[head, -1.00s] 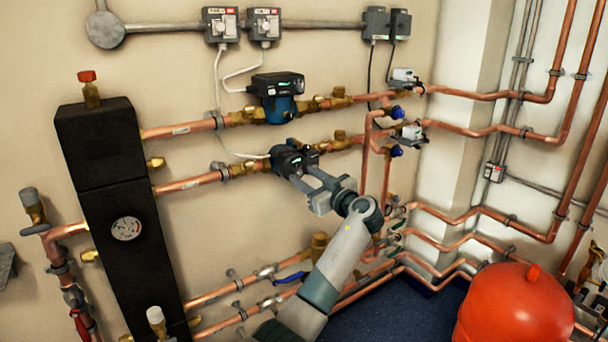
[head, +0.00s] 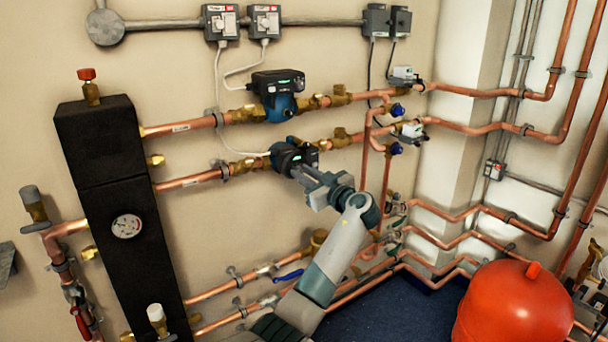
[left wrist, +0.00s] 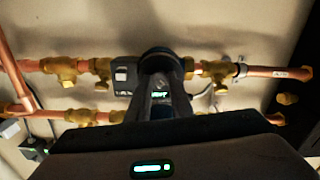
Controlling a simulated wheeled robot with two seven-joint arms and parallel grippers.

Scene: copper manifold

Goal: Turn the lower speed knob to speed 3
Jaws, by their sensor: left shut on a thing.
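The lower pump (head: 277,155) is a blue and black unit on the lower copper pipe, with a small green light on its face. Its speed knob (left wrist: 158,57) shows as a dark round part in the left wrist view, between the fingertips. My left gripper (head: 301,172) reaches up to the pump face from the lower right and is shut on the knob. It also shows in the left wrist view (left wrist: 158,75), one finger on each side. The fingers hide much of the knob, and I cannot read its setting. My right gripper is not in view.
The upper pump (head: 277,104) sits just above on its own copper pipe. A black box with a gauge (head: 127,227) stands at the left. Pipes with valves run below the arm. A red tank (head: 515,308) stands at the lower right.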

